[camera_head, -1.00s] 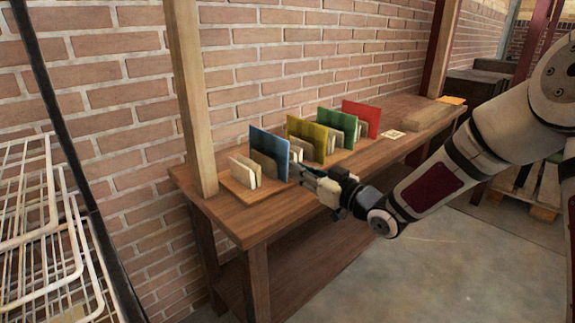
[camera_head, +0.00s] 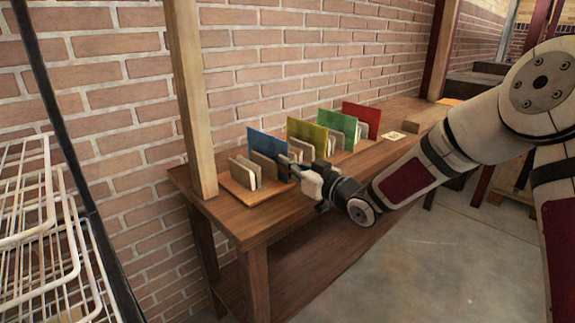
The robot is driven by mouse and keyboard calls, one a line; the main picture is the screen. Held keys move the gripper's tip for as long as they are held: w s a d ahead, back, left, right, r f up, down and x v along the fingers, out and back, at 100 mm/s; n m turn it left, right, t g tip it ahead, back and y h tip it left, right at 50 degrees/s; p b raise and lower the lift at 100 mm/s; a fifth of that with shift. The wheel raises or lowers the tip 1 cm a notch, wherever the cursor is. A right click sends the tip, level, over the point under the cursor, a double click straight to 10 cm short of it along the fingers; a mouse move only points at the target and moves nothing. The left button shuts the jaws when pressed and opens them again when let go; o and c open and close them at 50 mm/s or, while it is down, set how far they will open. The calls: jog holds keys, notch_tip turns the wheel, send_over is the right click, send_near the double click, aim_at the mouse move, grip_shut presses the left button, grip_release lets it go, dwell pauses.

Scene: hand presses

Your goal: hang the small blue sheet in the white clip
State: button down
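A blue sheet (camera_head: 267,142) stands upright among wooden dividers at the left end of the row on the bench; a tan divider covers its lower part. My gripper (camera_head: 286,168) is at the sheet's right edge, on the near side. Its fingers overlap the sheet's lower right corner in the picture. They are too small to tell whether they are open or shut, or whether they touch the sheet. I cannot make out a white clip in this view.
Yellow (camera_head: 307,135), green (camera_head: 338,127) and red (camera_head: 362,118) sheets stand further right in similar holders. A small pale card (camera_head: 394,135) lies flat on the wooden bench (camera_head: 240,228). A wooden post (camera_head: 192,100) rises at left, near a white wire rack (camera_head: 50,230).

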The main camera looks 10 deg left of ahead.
notch_tip(320, 180, up, 8)
jog(key=p, duration=0.4)
jog(key=shift+f+p, duration=0.25)
jog(key=shift+p, duration=0.15)
jog(key=shift+d, duration=0.15)
jog(key=v, duration=0.6)
jog(key=shift+s+d+p, duration=0.3)
jog(key=shift+p, duration=0.15)
